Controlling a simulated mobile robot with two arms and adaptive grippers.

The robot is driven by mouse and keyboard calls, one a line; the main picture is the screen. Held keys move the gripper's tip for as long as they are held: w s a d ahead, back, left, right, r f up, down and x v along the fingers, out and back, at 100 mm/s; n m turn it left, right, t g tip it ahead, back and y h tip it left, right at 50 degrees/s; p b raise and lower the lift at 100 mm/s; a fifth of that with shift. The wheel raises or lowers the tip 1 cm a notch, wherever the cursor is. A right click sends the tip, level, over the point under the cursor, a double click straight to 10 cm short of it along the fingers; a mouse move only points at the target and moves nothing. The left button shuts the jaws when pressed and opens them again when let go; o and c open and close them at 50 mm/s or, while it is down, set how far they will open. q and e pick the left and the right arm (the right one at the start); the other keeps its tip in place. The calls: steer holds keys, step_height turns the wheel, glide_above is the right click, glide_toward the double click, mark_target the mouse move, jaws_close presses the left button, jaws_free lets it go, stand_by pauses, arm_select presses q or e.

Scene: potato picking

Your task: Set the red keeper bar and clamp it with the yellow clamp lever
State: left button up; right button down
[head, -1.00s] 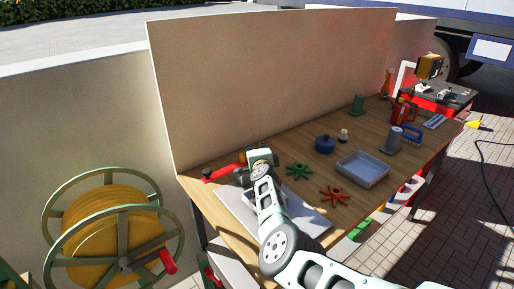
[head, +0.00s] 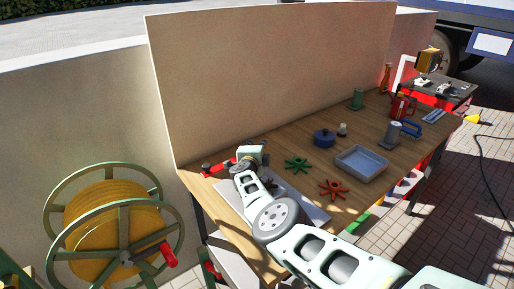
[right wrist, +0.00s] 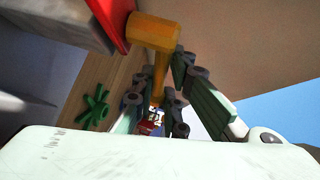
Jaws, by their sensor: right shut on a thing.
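The red keeper bar (head: 220,167) lies at the near left end of the workbench, by the tall panel; a red piece that looks like it (right wrist: 108,22) shows at the top of the right wrist view. My right gripper (head: 251,157) is low over that corner, at the right end of the red bar. In the right wrist view the yellow clamp lever (right wrist: 155,33) has its thick end beyond my fingers and its thin shaft between them (right wrist: 158,92). The gripper is shut on it. The bar's seat is largely hidden by my arm. My left gripper is out of view.
On the workbench (head: 285,235) are a grey plate (head: 314,214) under my arm, a green star knob (head: 297,164), a red star knob (head: 333,189), a blue pot (head: 324,138) and a grey tray (head: 361,162). A panel (head: 270,85) stands behind; a hose reel (head: 115,235) is left.

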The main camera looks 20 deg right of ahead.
steer(key=shift+s+a+f, duration=0.1)
steer(key=shift+s+f, duration=0.05)
steer(key=shift+f, duration=0.3)
steer(key=c, duration=1.8)
jaws_free()
steer(key=shift+r, duration=0.2)
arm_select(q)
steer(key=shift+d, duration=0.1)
arm_select(e)
steer(key=shift+r, duration=0.15)
